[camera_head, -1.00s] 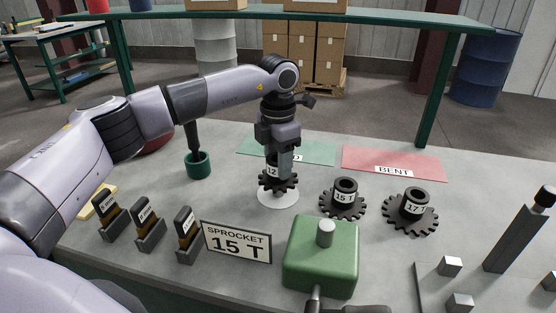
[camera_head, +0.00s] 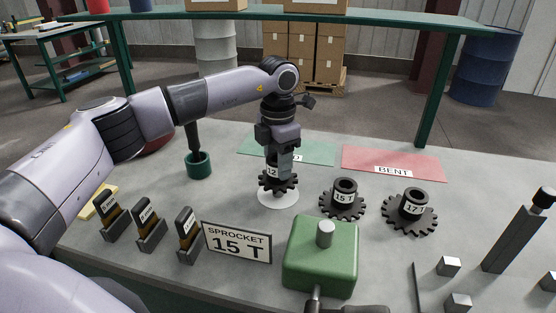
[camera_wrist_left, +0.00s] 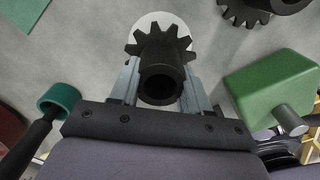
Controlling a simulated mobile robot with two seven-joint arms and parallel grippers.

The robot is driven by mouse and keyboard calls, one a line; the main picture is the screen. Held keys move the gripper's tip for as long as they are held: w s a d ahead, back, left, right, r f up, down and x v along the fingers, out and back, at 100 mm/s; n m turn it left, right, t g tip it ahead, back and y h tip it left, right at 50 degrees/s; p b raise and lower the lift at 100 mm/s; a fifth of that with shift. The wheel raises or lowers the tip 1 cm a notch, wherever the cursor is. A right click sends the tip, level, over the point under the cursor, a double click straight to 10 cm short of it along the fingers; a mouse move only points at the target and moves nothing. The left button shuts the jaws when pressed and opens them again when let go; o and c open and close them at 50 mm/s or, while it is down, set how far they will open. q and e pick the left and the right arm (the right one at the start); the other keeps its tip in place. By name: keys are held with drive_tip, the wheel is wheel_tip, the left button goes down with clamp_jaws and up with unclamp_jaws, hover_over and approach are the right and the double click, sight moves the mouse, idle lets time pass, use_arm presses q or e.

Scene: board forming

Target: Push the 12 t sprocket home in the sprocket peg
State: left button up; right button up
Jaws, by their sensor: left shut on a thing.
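The dark 12 T sprocket (camera_head: 279,187) has a toothed rim and a hub with a white label. It is upright over a round white disc (camera_head: 278,201); I cannot tell whether it touches the disc. My left gripper (camera_head: 278,170) points down and is shut on the hub. In the left wrist view a finger stands on each side of the hub of the sprocket (camera_wrist_left: 160,48). A green block with a short grey peg (camera_head: 325,233) on top stands at the front, to the right of the gripper; the peg is bare. My right gripper is not in view.
The 15 T sprocket (camera_head: 343,205) and 17 T sprocket (camera_head: 411,214) lie to the right. A green cup (camera_head: 198,166) stands to the left. A sign reading Sprocket 15 T (camera_head: 237,242) and several small dark holders stand in front. A red BENT mat (camera_head: 394,164) lies behind.

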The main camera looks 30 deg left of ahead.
use_arm(q)
drive_tip(key=shift+f+b, duration=1.1)
drive_tip(key=shift+f, duration=0.95)
drive_tip(key=o, duration=1.3)
drive_tip(key=shift+r, duration=0.1)
wheel_tip(320, 180, up, 7)
